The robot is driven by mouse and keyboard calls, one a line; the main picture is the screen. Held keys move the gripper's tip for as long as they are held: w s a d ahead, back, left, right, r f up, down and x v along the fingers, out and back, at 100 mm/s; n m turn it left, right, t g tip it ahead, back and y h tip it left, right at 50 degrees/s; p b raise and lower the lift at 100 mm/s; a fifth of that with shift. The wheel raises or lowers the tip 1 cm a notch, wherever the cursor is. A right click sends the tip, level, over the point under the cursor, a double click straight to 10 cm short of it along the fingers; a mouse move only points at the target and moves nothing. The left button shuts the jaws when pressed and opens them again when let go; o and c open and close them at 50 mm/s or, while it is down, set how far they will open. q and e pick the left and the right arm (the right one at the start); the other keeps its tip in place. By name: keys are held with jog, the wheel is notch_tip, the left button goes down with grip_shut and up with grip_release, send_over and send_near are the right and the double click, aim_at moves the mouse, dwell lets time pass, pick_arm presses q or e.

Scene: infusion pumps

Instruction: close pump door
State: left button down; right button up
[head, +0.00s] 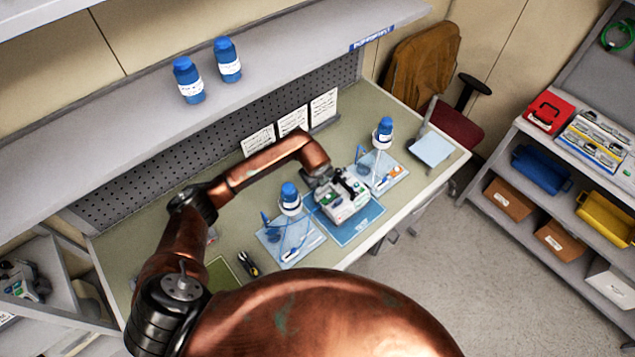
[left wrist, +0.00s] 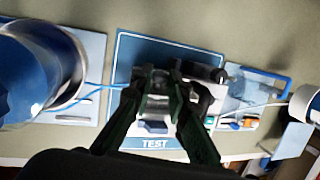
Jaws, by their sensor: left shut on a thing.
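The infusion pump (head: 346,212) is a white and grey box on a blue mat (head: 362,227) on the workbench. My left gripper (head: 343,186) is at its top and back, with the copper arm reaching in from the left. In the left wrist view, the dark fingers of the left gripper (left wrist: 166,98) close around a grey part of the pump (left wrist: 156,112), above the mat marked TEST (left wrist: 127,58). The fingers and wrist hide much of the pump. I cannot tell how far its door stands open. My right gripper is not in view.
Blue-capped bottles (head: 290,200) (head: 383,133) stand on either side of the pump, with trays and blue tubing. Pliers (head: 248,264) lie at the front left. The shelf (head: 290,60) overhangs the bench's back. A storage rack (head: 500,213) stands at the right.

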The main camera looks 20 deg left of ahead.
pick_arm(q)
jog(key=shift+r, duration=0.1)
jog(key=c, duration=1.9)
grip_release()
jog(key=shift+o, duration=0.3)
jog(key=v, duration=1.2)
jog(key=shift+c, duration=0.2)
